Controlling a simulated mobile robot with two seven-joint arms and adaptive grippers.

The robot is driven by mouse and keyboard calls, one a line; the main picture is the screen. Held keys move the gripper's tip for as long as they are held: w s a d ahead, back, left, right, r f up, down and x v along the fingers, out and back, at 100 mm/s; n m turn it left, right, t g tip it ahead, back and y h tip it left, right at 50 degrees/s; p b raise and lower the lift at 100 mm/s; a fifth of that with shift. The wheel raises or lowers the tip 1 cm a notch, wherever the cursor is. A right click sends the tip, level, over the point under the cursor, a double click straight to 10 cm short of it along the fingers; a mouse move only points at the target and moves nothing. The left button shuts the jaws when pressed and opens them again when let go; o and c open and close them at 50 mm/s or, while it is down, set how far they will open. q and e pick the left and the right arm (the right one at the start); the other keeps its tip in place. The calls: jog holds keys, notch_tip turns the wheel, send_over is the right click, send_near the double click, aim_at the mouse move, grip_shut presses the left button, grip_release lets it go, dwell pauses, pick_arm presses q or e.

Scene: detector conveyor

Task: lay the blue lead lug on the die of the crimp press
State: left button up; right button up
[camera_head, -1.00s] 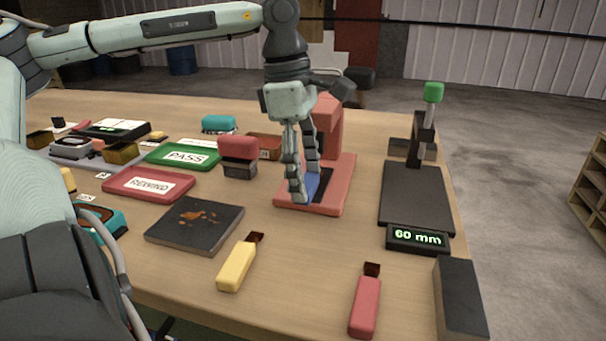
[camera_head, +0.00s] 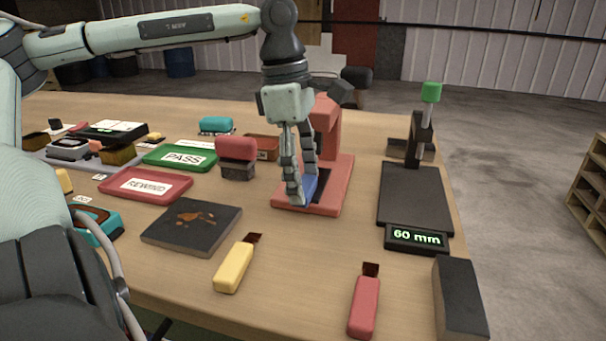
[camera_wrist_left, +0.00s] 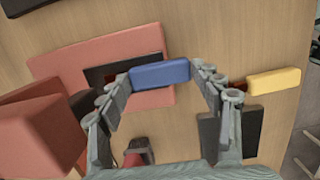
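My left gripper (camera_head: 302,190) reaches down over the front of the red crimp press (camera_head: 329,130). Its fingers are closed on the blue lead lug (camera_head: 310,188), which also shows between the fingertips in the left wrist view (camera_wrist_left: 160,73). The lug is over the press's red base (camera_wrist_left: 150,42), overlapping one end of the black die (camera_wrist_left: 106,73). A finger partly hides the lug in the head view, and I cannot tell whether the lug touches the die. My right gripper is not in view.
A yellow lug (camera_head: 234,267) and a red lug (camera_head: 364,305) lie at the table's front. A dark gauge (camera_head: 415,195) reading 60 mm stands right of the press. A dark scorched plate (camera_head: 192,226), the red REWIND tray (camera_head: 112,189) and the green PASS tray (camera_head: 150,157) lie left.

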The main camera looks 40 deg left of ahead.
pick_arm(q)
jog(key=o, duration=0.4)
jog(key=shift+r, duration=0.1)
jog(key=shift+w+r, duration=0.1)
jog(key=shift+r, duration=0.2)
jog(key=r, duration=0.3)
jog(key=s+a+r, duration=0.1)
jog(key=r, duration=0.7)
jog(key=shift+s+a, duration=0.15)
jog(key=shift+a, duration=0.05)
